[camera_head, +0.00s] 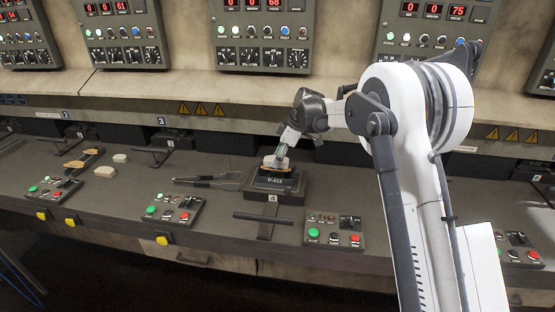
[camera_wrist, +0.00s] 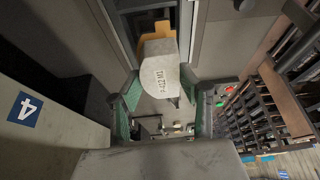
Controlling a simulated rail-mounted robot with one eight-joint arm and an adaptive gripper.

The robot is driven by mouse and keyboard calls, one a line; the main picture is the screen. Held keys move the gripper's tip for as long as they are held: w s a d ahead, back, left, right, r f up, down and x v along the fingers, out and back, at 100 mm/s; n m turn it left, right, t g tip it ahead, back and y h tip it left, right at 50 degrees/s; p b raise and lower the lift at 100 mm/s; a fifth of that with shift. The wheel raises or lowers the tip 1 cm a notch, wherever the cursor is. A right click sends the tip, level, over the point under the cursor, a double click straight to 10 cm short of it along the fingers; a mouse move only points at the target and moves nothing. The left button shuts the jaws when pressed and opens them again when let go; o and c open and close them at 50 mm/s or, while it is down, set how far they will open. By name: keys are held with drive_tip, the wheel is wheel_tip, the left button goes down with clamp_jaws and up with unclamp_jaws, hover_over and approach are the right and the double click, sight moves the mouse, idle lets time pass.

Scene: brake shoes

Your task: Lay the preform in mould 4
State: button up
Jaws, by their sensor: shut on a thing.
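The preform (camera_wrist: 160,72) is a pale grey block with dark lettering along it. My gripper (camera_wrist: 158,90) is shut on it, with a green-padded finger on each side. In the head view, my gripper (camera_head: 282,150) points down over mould 4 and the preform (camera_head: 277,162) shows small below it. Mould 4 (camera_head: 272,185) is a dark block with a lettered front plate and a number 4 tag below. I cannot tell whether the preform touches the mould. An orange-brown piece (camera_wrist: 157,29) shows beyond the preform in the wrist view.
Long tongs (camera_head: 207,181) lie left of mould 4. Button boxes stand at its front left (camera_head: 174,209) and front right (camera_head: 335,231). A dark bar handle (camera_head: 262,218) lies in front. Further left are pale blocks (camera_head: 105,171) and another mould station (camera_head: 84,159).

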drive_tip(key=shift+f, duration=0.4)
drive_tip(key=shift+f, duration=0.2)
drive_tip(key=o, duration=1.3)
drive_tip(key=shift+r, duration=0.15)
drive_tip(key=b+v, duration=0.1)
drive_tip(key=v, duration=1.1)
